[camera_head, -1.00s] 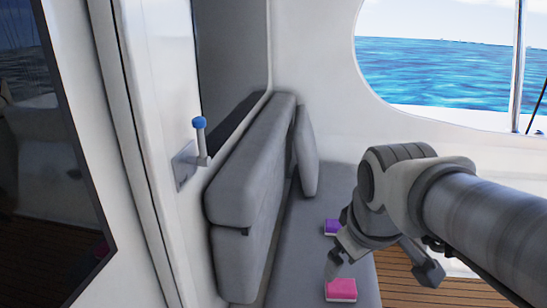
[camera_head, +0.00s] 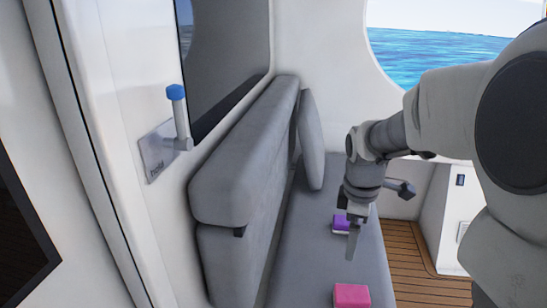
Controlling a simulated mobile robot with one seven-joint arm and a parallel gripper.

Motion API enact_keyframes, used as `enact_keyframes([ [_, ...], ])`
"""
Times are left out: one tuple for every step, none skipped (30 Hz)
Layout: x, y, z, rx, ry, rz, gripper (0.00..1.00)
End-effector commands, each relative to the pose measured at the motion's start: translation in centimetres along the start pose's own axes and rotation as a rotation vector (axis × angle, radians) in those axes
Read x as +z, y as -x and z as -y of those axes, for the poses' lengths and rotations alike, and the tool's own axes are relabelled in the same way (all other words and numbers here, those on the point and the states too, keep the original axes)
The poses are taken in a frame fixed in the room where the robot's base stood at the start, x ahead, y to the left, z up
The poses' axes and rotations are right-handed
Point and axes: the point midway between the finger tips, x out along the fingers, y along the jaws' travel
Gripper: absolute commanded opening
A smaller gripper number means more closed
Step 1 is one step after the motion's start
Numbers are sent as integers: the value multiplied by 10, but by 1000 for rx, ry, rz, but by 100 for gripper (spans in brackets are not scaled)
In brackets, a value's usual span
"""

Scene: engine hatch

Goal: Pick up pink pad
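The pink pad (camera_head: 351,295) lies on the grey bench seat at the bottom of the head view, its top pink and its lower part cut by the frame edge. A purple pad (camera_head: 341,223) lies farther back on the same seat, partly hidden by my gripper. My gripper (camera_head: 353,246) points down over the seat, beyond and above the pink pad and apart from it. One finger shows clearly, seen edge-on; whether the gripper is open or shut cannot be made out. Nothing is seen held in it.
The grey bench (camera_head: 318,250) has a backrest (camera_head: 245,150) on its left and a loose cushion (camera_head: 311,140) at the far end. A blue-tipped lever (camera_head: 176,105) sticks out of the left wall. Wooden floor (camera_head: 407,250) and a white cabinet (camera_head: 450,220) lie right of the bench.

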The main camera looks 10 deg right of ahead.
Motion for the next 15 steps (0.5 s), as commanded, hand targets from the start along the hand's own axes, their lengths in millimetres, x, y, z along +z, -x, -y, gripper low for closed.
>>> enact_keyframes([
  [7, -26, -6, -34, 35, 0, 100],
  [10, -35, -10, -50, 61, -1, 100],
  [14, -47, -14, -71, 94, -5, 100],
  [17, -55, -17, -83, 116, -8, 100],
  [20, -62, -19, -96, 136, -11, 100],
  [23, -71, -22, -110, 161, -16, 100],
  [25, -77, -24, -118, 176, -19, 100],
  [27, -81, -25, -126, 190, -22, 100],
  [29, -86, -26, -133, 206, -26, 100],
  [30, -89, -27, -137, 214, -29, 100],
  [31, -91, -28, -140, 221, -30, 100],
  [32, -95, -28, -145, 228, -32, 100],
  [32, -98, -28, -147, 232, -33, 100],
  [32, -101, -28, -148, 234, -34, 100],
  [32, -106, -27, -149, 235, -34, 100],
])
